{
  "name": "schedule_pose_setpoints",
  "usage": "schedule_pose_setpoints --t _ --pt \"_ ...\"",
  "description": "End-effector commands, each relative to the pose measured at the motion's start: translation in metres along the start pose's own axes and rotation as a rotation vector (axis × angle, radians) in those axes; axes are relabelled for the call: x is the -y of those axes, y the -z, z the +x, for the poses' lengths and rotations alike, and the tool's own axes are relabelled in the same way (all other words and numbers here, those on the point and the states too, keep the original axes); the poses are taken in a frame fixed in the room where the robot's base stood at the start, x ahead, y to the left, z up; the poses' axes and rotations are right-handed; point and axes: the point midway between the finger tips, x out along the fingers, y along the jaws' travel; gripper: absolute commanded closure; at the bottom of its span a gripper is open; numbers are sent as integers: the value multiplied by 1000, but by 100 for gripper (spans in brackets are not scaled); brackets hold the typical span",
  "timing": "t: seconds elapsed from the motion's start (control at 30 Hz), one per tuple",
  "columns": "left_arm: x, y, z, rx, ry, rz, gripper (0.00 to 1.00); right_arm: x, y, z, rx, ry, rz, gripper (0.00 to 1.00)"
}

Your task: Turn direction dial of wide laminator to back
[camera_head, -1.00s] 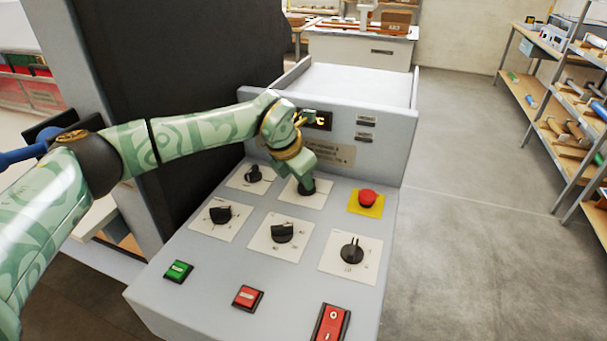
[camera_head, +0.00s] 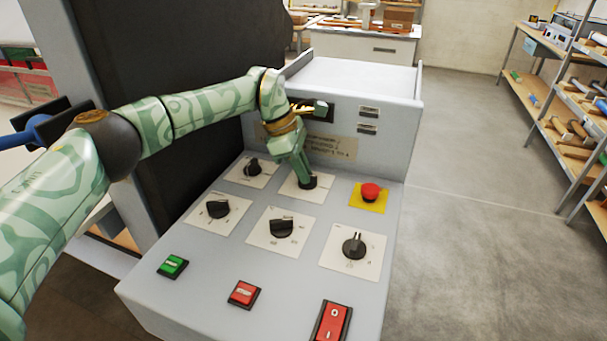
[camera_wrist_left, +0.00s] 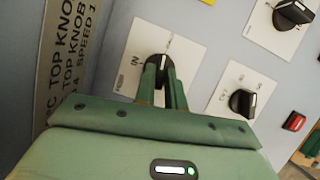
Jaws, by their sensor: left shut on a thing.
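The laminator's sloped grey control panel (camera_head: 205,262) carries several black dials on white plates. My left gripper (camera_head: 307,180) reaches down onto the dial in the back row, middle, left of the red mushroom button. In the left wrist view my left gripper (camera_wrist_left: 162,82) is shut on this black dial (camera_wrist_left: 157,66), one finger on each side. Its white plate (camera_wrist_left: 180,45) shows printed marks, too small to read fully. In the head view the dial is mostly hidden by the fingers. My right gripper is not in view.
Nearby are a back-left dial (camera_head: 253,167), a left dial (camera_head: 217,209), a middle dial (camera_head: 282,228) and a right dial (camera_head: 354,246). A red emergency button (camera_head: 370,192), green button (camera_head: 172,266), red button (camera_head: 243,293) and red rocker switch (camera_head: 331,324) are also on the panel.

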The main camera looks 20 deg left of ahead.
Motion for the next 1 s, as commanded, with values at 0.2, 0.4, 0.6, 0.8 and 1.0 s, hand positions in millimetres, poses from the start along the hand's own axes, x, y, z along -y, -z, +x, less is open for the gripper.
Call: schedule_pose_setpoints --t 0.2,0.4,0.6,0.8,1.0 --pt "-2 0 1 -1 36 96 100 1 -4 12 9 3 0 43" --pt "-3 0 0 -2 54 142 100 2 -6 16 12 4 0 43" --pt "-2 0 -1 -2 60 155 100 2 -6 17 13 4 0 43" --pt "-2 0 -1 -2 59 155 100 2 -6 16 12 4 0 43" --pt "-2 0 -1 -2 59 155 66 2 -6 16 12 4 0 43"
